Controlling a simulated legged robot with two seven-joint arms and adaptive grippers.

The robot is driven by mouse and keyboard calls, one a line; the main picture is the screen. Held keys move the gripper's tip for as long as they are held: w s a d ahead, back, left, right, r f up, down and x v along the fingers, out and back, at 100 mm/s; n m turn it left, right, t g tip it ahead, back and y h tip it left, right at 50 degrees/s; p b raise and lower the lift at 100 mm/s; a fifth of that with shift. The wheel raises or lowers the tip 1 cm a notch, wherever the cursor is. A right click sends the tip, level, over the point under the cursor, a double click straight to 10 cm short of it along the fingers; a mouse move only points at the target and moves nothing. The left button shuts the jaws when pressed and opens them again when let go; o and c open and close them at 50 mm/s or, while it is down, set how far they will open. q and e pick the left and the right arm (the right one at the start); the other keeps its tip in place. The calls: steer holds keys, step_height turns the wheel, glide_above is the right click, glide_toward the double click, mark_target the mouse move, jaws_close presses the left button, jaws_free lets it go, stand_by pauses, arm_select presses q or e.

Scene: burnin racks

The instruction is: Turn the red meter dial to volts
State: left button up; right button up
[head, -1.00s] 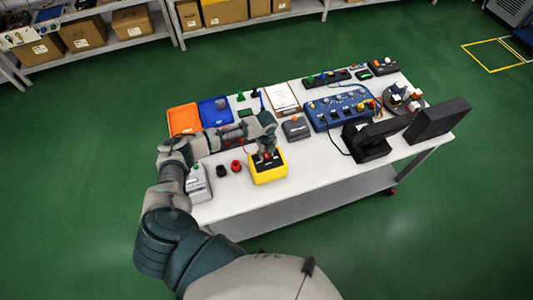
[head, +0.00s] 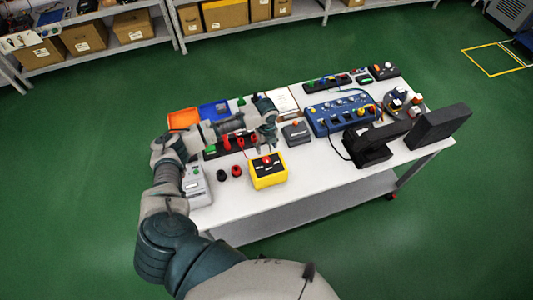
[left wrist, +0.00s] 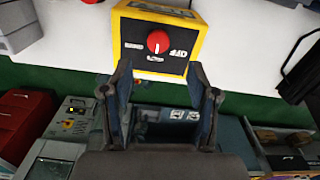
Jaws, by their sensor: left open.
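The yellow meter (head: 269,178) with a black face stands near the front edge of the white table. Its red dial (head: 267,160) is round. In the left wrist view the red dial (left wrist: 158,41) carries a white mark that points down in the picture, towards the lower of several small white labels on the face; their words are too small to read. My left gripper (head: 266,143) is behind and above the meter, apart from it. In the left wrist view my left gripper (left wrist: 158,78) has its fingers spread, empty, below the dial. My right gripper does not show.
Two dark red knobs (head: 229,171) lie left of the meter, beside a grey device (head: 196,186). A grey box (head: 296,134), a blue panel (head: 340,113) and a black stand (head: 368,146) are to the right. White table shows between the meter and stand.

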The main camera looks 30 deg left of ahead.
arm_select(q)
steer(key=shift+a+r, duration=0.2)
steer(key=shift+r, duration=1.5)
